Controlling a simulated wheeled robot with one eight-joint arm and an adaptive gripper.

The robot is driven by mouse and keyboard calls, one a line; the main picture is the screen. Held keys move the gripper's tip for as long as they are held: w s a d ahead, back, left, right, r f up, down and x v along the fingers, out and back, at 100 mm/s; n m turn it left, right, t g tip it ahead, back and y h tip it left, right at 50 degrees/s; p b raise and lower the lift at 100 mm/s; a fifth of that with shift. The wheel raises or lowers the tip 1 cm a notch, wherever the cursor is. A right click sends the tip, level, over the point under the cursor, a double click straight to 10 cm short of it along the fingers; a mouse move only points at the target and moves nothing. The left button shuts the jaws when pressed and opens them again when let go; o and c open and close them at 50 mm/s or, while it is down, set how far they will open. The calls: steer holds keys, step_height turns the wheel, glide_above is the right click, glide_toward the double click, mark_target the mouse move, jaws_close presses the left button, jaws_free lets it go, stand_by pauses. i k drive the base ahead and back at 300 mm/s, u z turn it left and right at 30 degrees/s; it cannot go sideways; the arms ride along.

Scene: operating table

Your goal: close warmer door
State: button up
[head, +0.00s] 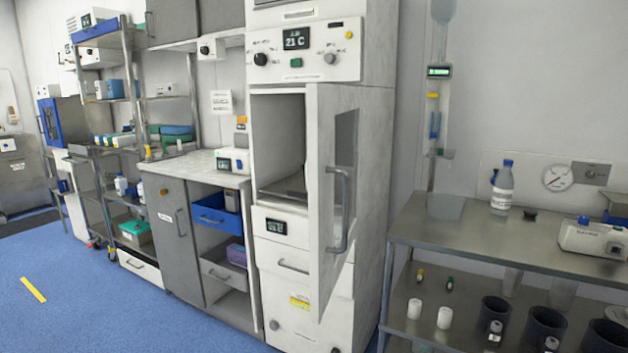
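The warmer (376,220) is a tall white cabinet in the middle of the head view. Its display above the opening reads 21 C. The warmer door (322,245) is hinged on the right side and stands wide open, swung out toward me. It has a dark window and a grey vertical handle (344,210) on the face turned to the right. The warmer's chamber (279,145) is exposed, with a shelf low inside. Part of the chamber is hidden behind the door. My gripper is not in view.
Blue floor (120,310) at the front left is clear, with a yellow strip.

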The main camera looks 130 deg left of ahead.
mark_target(324, 101)
steer(key=u, duration=4.35)
steer(key=i, duration=0.95)
steer(key=u, duration=0.35)
